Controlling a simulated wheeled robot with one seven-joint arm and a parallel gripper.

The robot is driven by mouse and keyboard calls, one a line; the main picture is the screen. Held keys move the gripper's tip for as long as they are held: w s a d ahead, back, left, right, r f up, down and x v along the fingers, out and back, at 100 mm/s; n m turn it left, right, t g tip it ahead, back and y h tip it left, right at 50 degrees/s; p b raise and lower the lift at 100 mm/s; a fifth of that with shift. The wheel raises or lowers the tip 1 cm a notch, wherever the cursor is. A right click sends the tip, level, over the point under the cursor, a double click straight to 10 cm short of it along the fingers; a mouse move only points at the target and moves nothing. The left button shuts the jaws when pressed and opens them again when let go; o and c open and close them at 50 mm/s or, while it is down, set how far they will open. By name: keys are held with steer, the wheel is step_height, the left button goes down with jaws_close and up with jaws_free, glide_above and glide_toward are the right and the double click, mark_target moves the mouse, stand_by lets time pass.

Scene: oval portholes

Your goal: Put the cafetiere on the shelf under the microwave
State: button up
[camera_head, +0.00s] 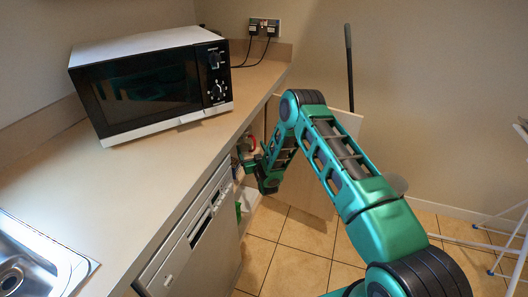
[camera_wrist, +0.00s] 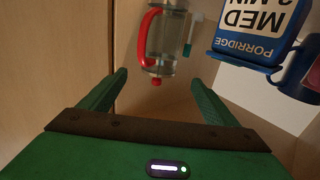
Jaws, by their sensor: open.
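The cafetiere (camera_wrist: 163,42) is a clear glass body with a red handle and a red knob. It appears upside down in the wrist view, just beyond my fingertips, at the top centre. My gripper (camera_wrist: 157,84) is open, with its two green fingers apart and nothing between them. In the head view my gripper (camera_head: 249,158) reaches into the open cupboard below the counter, and a small red patch beside it may be the cafetiere's handle. The microwave (camera_head: 150,82) stands on the worktop at the left. The shelf surface under it is mostly hidden by the counter and my arm.
A blue and white porridge box (camera_wrist: 258,27) and a dark blue mug (camera_wrist: 302,70) are close on the right of the wrist view. A small white and teal item (camera_wrist: 193,36) is beside the cafetiere. An open cupboard door (camera_head: 316,190) stands behind my arm.

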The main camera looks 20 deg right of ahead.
steer(key=shift+s+r, duration=0.1)
steer(key=s+d+r+m+g+h, duration=0.1)
steer(key=s+d+r+g+h, duration=0.35)
steer(key=d+r, duration=1.2)
steer(key=s+d+r+m+g, duration=0.1)
steer(key=s+d+r+g, duration=0.15)
steer(key=s, duration=0.25)
steer(key=s+d+r+g, duration=0.1)
steer(key=s+r+g, duration=0.1)
steer(key=s+r, duration=0.3)
steer(key=s+d+r+m+g+y, duration=0.1)
steer(key=s+d+r+m+g, duration=0.15)
steer(key=s, duration=1.05)
steer(key=s+d+r+m+g, duration=0.1)
steer(key=s+r+g, duration=0.2)
steer(key=s, duration=1)
steer(key=s+a+g+y, duration=0.1)
steer(key=s+a+g, duration=0.1)
steer(key=s, duration=1)
steer(key=s+a+r+m+g+y, duration=0.1)
steer(key=s+a+y, duration=0.1)
steer(key=s, duration=1)
steer(key=shift+s+a+r+g, duration=0.2)
steer(key=shift+a+r+g, duration=0.05)
steer(key=shift+a+g, duration=0.15)
